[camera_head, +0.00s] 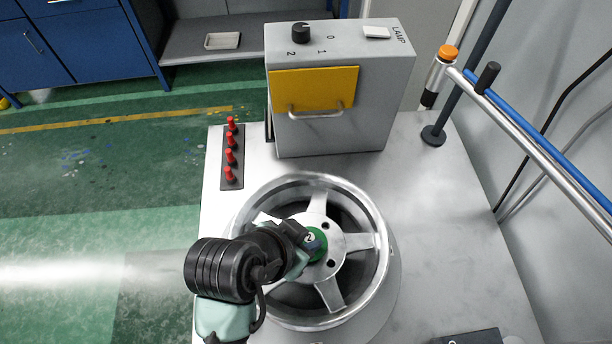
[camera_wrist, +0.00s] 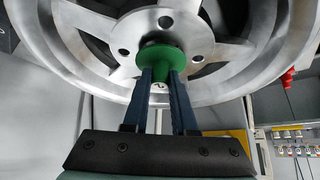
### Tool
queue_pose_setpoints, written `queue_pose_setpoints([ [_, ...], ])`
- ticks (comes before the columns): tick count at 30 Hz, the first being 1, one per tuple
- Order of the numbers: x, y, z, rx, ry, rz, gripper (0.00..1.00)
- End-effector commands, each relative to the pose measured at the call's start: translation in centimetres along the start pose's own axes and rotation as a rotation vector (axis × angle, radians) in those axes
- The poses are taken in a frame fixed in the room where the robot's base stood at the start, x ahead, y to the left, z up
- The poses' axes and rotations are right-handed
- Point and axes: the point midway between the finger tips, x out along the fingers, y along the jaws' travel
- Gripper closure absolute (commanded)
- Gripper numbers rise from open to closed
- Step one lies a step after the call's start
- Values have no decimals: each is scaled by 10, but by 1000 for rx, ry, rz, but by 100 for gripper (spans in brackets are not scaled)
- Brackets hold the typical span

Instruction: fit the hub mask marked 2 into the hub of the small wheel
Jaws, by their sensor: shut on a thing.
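The wheel (camera_head: 330,292) is a silver spoked wheel standing on the grey bench, its hub face toward the head camera. The green hub mask (camera_head: 319,246) is at the middle of the hub, partly hidden by my gripper (camera_head: 305,242). A mark that looks like a 2 shows there. In the wrist view, the mask (camera_wrist: 156,58) has a wide green head against or just before the wheel's hub (camera_wrist: 178,22), with a narrower green part toward me. My gripper (camera_wrist: 163,78) is shut on that narrower part. I cannot tell how far the mask sits in the bore.
A grey lamp box (camera_head: 330,135) with a yellow flap (camera_head: 315,88) and a knob stands behind the wheel. A rack of red pegs (camera_head: 231,160) is at the bench's left edge. A silver and blue rail (camera_head: 540,148) slants along the right.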

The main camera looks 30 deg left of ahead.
Motion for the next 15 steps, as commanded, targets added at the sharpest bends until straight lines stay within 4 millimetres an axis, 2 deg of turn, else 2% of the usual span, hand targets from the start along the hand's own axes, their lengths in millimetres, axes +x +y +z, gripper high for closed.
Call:
queue_pose_setpoints([
  [11, 9, 0, 6, 0, 0, 0, 100],
  [12, 8, 0, 5, 0, 0, 0, 69],
  [15, 8, 0, 5, 0, 0, 0, 51],
])
